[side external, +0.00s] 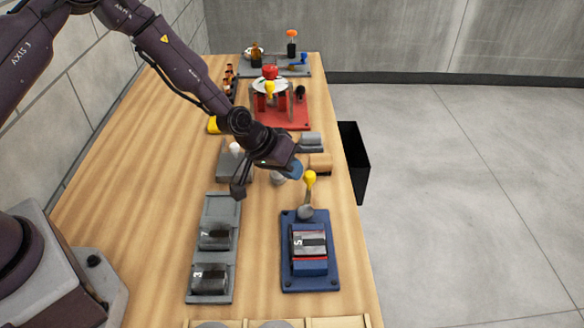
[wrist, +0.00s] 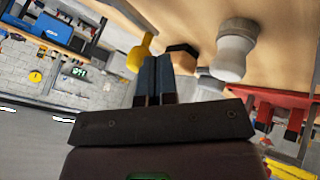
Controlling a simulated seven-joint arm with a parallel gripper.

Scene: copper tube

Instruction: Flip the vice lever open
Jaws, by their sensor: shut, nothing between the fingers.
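The blue vice (side external: 288,276) sits on the table's right side in the side view, with a grey and black block marked 5 (side external: 310,243) in it. Its lever (side external: 307,196) stands roughly upright at the vice's far end, with a yellow knob on top. The yellow knob (wrist: 138,56) also shows in the wrist view, just left of my fingertips. My gripper (side external: 294,171) is shut and empty, just beyond and left of the knob, at about its height. In the wrist view its blue fingers (wrist: 154,75) are together. I cannot tell whether they touch the lever.
A grey tray (side external: 222,208) with dark numbered blocks lies left of the vice. A red fixture (side external: 297,117) stands farther back. A black bin (side external: 353,165) hangs by the table's right edge. Small grey and tan parts (side external: 319,163) lie just beyond my gripper.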

